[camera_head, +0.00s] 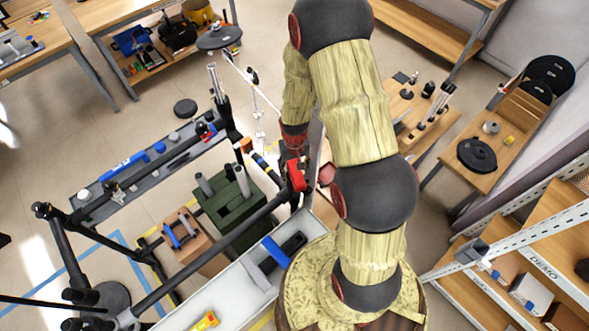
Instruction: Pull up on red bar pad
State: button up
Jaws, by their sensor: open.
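A small bright red pad (297,177) sits at the upper right end of a long black bar in the middle of the picture. My arm arches over from the right, and its wrist comes down just above this pad. My gripper (295,156) is small and dark here, open, directly above or at the top of the red pad. I cannot tell whether it touches the pad. The fingers are partly lost against the pad and the dark parts around it. A second, duller red piece (327,173) shows just to the right, partly behind my arm.
A black-bar frame (160,290) surrounds a dark green crate (235,212) and a brown box (187,250). A long white tray (225,290) holds a blue-handled item. Wooden tables stand at the back and right; a shelf (545,255) is at lower right. Open floor lies left.

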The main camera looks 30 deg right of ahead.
notch_tip(320, 180, up, 12)
dwell(0.5)
jog(key=shift+s+f, duration=0.1)
